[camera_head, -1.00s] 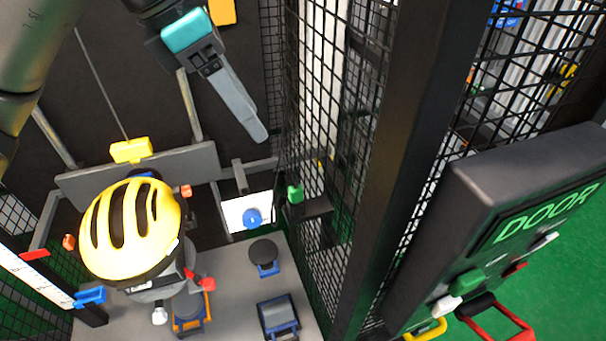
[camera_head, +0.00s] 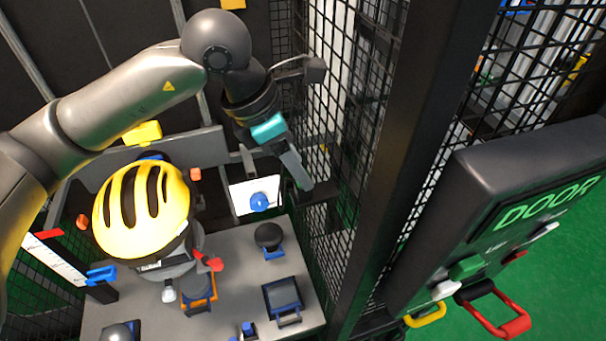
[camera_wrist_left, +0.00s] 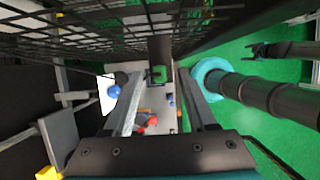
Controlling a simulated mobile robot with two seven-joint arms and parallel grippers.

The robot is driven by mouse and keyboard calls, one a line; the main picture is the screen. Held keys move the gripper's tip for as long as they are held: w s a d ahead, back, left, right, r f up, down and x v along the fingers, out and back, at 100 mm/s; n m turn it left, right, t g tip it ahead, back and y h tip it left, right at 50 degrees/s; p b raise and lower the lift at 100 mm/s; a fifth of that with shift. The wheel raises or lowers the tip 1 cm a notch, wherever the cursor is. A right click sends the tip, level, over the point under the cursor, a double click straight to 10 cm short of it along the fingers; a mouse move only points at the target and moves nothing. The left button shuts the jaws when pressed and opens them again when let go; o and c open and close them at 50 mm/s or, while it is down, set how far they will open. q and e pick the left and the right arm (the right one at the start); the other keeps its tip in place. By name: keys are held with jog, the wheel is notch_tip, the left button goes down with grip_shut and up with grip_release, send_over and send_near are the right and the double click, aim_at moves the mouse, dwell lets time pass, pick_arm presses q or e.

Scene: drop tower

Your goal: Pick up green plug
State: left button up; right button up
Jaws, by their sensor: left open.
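The green plug (camera_wrist_left: 157,75) shows in the left wrist view, small and beyond the fingertips, roughly in line with the gap between them. It sits by a dark bracket near the mesh fence. In the head view the plug is hidden behind my left gripper (camera_head: 299,176), which points down and right beside the fence. My left gripper (camera_wrist_left: 160,90) is open and the gap between its fingers looks empty. I cannot tell exactly how far the tips are from the plug.
The mesh fence (camera_head: 335,110) and a dark post (camera_head: 398,150) stand close to the right of the gripper. A yellow helmet (camera_head: 142,212) is at left above a grey platform (camera_head: 235,290). A white plate with a blue knob (camera_head: 259,202) is beside the gripper. The DOOR panel (camera_head: 490,180) is at right.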

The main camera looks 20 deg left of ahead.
pick_arm(q)
jog(key=shift+w+d+f, duration=0.1)
jog(key=shift+d+f, duration=0.1)
jog(key=shift+f, duration=0.35)
grip_shut()
